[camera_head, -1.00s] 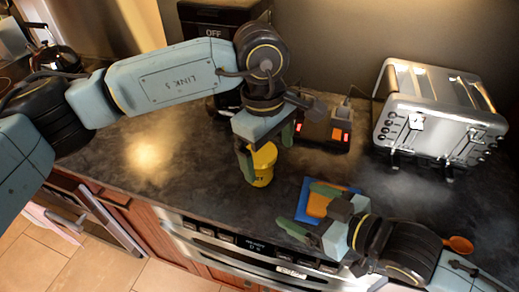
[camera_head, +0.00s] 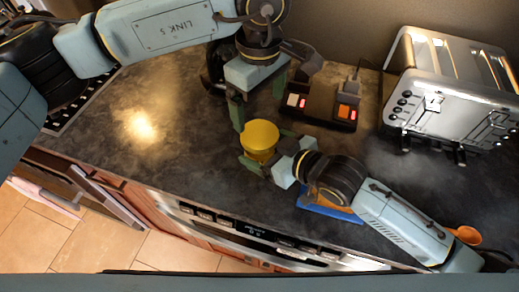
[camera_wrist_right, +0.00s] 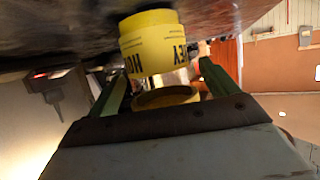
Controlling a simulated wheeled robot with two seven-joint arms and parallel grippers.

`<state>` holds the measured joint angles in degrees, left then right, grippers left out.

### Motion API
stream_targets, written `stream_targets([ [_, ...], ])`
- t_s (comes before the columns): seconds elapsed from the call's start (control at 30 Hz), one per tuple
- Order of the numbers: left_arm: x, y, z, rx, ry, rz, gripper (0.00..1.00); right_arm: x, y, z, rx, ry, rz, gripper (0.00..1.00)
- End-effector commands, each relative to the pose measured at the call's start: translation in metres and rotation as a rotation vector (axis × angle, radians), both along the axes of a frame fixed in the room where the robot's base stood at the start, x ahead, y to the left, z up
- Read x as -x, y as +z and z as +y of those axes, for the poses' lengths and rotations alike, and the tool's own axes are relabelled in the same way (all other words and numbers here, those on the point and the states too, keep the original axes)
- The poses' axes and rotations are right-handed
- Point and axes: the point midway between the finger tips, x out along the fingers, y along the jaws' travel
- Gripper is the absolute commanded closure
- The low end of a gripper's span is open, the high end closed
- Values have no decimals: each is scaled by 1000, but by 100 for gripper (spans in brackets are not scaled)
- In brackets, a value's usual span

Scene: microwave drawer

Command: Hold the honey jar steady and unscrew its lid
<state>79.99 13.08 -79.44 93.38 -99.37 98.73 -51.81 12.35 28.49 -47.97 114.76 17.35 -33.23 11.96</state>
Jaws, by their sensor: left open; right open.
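The honey jar (camera_head: 261,137) shows from above as a yellow round top and side on the dark counter. In the right wrist view its yellow label (camera_wrist_right: 152,43) is upside down, with a yellow ring (camera_wrist_right: 165,97), perhaps the lid, nearer my fingers. I cannot tell whether that ring touches the jar. My right gripper (camera_head: 268,150) is open, its fingers on either side of the yellow piece; contact is unclear. In its wrist view, the right gripper (camera_wrist_right: 163,88) has the ring between its fingers. My left gripper (camera_head: 259,103) is open, just behind and above the jar.
A black device (camera_head: 318,106) with lit red buttons stands behind the jar. A silver toaster (camera_head: 450,85) stands at the right. A blue board (camera_head: 328,210) lies partly under my right arm, near the counter's front edge. An orange item (camera_head: 466,235) is at lower right.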

Motion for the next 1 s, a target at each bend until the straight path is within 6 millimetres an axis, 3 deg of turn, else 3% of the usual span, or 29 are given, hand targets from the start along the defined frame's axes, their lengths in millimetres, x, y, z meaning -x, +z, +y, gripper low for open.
stream_targets([
  [0.2,0,0,0,0,0,0,7,-12,-7,12,0,0,0,14],
  [0.53,0,0,0,0,0,0,7,-13,-8,14,0,-1,0,15],
  [1.0,0,0,0,0,0,0,7,-13,-8,13,1,-1,0,77],
])
